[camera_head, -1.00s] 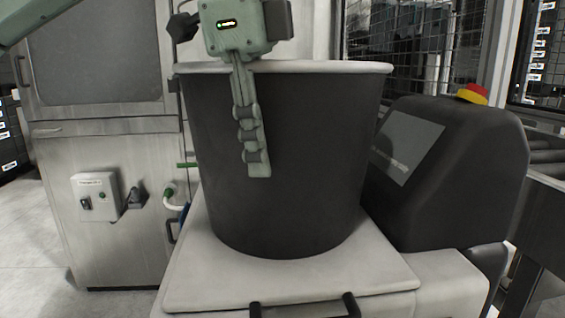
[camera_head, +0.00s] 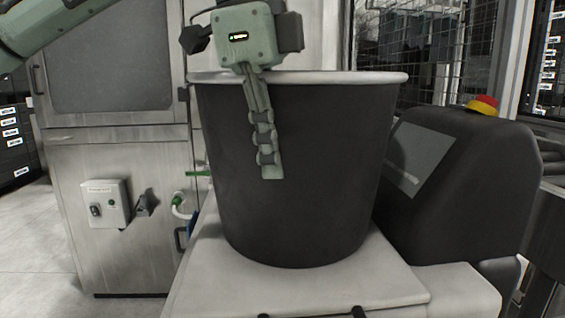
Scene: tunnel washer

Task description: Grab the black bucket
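The black bucket (camera_head: 325,165) stands upright on a pale flat-topped platform in the middle of the head view. It has a light grey rim (camera_head: 345,77). My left gripper (camera_head: 262,125) is at the bucket's near rim, left of its middle. One green finger hangs down outside the front wall, lying close to it or touching it. The other finger is hidden, apparently behind the rim inside the bucket, so I cannot tell whether the two pinch the wall. My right gripper is not in view.
The pale platform (camera_head: 300,290) has dark handles at its front edge. A dark console (camera_head: 470,180) with a screen and a red-yellow emergency button (camera_head: 483,105) stands close right of the bucket. A steel cabinet (camera_head: 130,215) stands at the left. Floor shows at far left.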

